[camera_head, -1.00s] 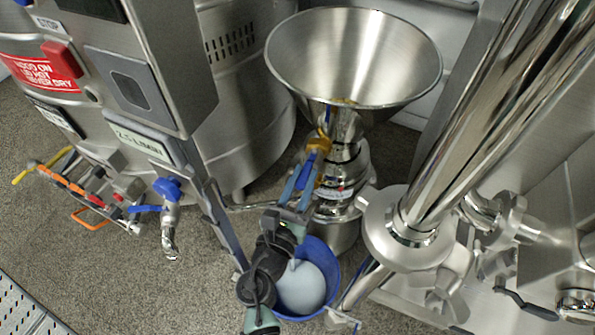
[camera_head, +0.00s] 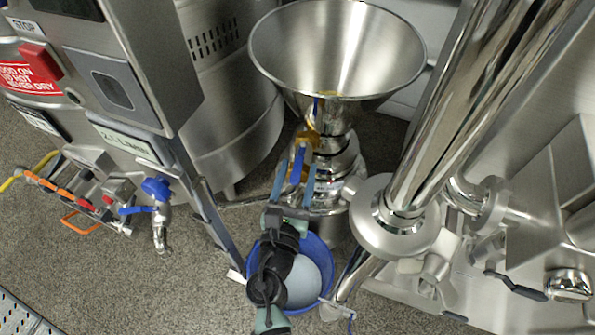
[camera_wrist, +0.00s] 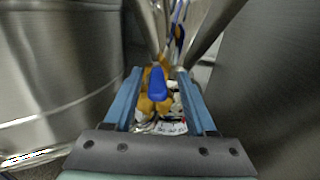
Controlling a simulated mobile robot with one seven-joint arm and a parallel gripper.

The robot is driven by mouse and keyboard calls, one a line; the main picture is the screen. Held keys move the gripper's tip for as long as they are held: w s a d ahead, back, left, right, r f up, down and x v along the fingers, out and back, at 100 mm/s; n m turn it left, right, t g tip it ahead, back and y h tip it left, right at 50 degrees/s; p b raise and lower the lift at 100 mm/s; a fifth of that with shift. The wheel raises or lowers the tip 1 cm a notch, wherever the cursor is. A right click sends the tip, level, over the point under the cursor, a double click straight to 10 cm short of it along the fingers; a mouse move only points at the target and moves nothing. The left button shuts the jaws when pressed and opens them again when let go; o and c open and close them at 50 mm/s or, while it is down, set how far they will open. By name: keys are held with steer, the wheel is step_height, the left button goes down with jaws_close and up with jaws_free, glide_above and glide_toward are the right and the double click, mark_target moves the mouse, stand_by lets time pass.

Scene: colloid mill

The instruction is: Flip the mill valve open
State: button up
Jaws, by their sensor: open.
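The mill valve has a yellow brass body (camera_head: 311,142) under the steel hopper and a blue lever handle (camera_head: 298,164). In the wrist view, the blue handle (camera_wrist: 157,84) stands between my two fingers, with the brass body (camera_wrist: 150,104) behind it. My gripper (camera_head: 296,170) is open, its blue fingers pointing up at the valve from below. In the wrist view, my gripper (camera_wrist: 159,73) shows a gap on both sides of the handle. I cannot tell whether a finger touches it.
The steel hopper (camera_head: 340,50) is above the valve. A blue bucket (camera_head: 322,262) stands on the floor below, partly behind my arm. A thick steel column (camera_head: 455,130) is close on the right. A control panel (camera_head: 118,88) and another blue-handled tap (camera_head: 157,188) are on the left.

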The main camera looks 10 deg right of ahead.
steer(key=p+v, duration=0.2)
steer(key=v, duration=1.1)
steer(key=shift+p, duration=0.35)
